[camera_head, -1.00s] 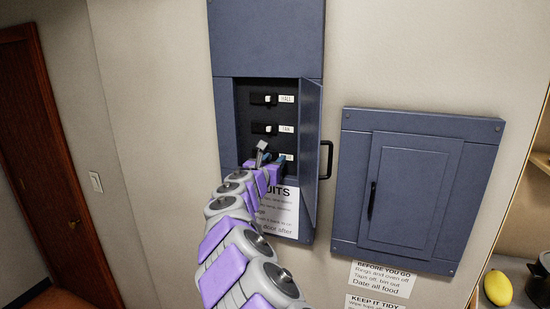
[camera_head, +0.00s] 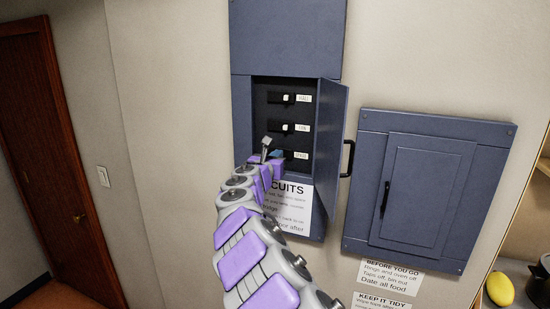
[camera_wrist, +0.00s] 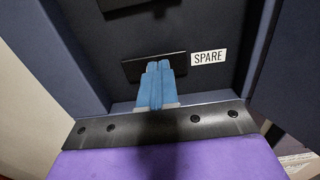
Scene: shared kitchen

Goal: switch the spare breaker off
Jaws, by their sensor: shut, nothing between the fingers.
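The breaker box (camera_head: 256,95) on the wall stands open, its door (camera_head: 329,150) swung out to the right. Inside, black breakers with white toggles sit one above another: the hall breaker (camera_head: 283,98), the one below it (camera_head: 285,128), and the spare breaker at the bottom. My gripper (camera_head: 276,154) is at the spare breaker and covers much of it. In the wrist view my blue fingers (camera_wrist: 158,82) are shut together with nothing between them, over the middle of the spare breaker (camera_wrist: 135,69). The label SPARE (camera_wrist: 208,57) is to its right. The spare toggle is hidden behind the fingers.
A second blue panel (camera_head: 428,190), shut, is on the wall to the right. A notice (camera_head: 296,205) hangs below the breakers. A light switch (camera_head: 103,176) and a brown door (camera_head: 55,150) are at left. A yellow fruit (camera_head: 500,289) lies at lower right.

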